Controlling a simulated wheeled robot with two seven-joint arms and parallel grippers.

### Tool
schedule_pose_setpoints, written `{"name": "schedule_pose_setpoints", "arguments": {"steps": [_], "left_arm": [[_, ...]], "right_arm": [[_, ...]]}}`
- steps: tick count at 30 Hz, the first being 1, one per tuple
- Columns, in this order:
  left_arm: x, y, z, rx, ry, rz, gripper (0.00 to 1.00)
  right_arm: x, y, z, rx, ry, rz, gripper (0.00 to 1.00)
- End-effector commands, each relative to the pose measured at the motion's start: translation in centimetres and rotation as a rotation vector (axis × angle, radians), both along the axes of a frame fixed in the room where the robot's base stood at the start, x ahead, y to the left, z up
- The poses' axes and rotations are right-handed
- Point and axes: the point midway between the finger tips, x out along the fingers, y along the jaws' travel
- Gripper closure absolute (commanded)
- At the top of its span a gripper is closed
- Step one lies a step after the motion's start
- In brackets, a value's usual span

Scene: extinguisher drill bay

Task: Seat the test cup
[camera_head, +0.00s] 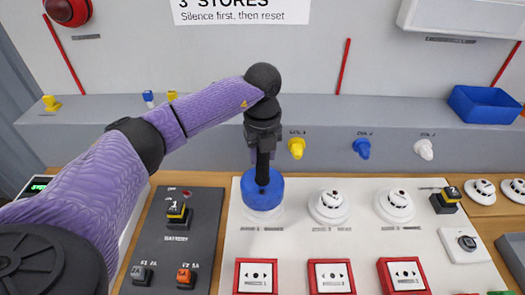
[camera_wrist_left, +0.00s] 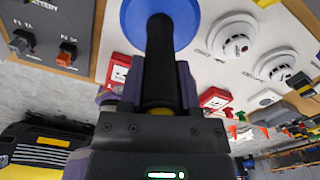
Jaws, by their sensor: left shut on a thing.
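The blue test cup (camera_head: 262,194) is upside down at the leftmost detector position on the white panel (camera_head: 300,238). Only a pale rim of the detector (camera_head: 276,216) shows below it, and I cannot tell whether the cup touches the panel. My left gripper (camera_head: 263,152) is above the cup, shut on its black upright handle. In the left wrist view the handle (camera_wrist_left: 160,60) runs from between the fingers to the blue cup (camera_wrist_left: 186,22). My right gripper is not in view.
Two white detectors (camera_head: 329,206) (camera_head: 394,204) stand to the right. Red call points (camera_head: 332,277) line the front. A dark battery panel (camera_head: 178,237) lies left. Coloured knobs (camera_head: 297,147) are on the grey ledge behind, with a blue bin (camera_head: 484,104) at right.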

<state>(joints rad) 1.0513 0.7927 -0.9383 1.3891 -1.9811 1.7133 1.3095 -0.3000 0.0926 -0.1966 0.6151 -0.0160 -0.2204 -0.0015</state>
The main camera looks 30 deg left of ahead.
Motion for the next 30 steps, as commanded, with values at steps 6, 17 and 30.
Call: {"name": "schedule_pose_setpoints", "arguments": {"steps": [6, 17, 30], "left_arm": [[0.0, 0.0, -0.4, 0.000, 0.000, 0.000, 1.00], [0.0, 0.0, -0.9, -0.001, -0.001, 0.000, 1.00], [0.0, 0.0, -1.6, -0.001, -0.001, 0.000, 1.00]], "right_arm": [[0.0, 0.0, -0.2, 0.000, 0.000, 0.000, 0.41], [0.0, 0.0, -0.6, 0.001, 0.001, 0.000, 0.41], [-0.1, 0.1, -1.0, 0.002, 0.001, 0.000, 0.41]]}}
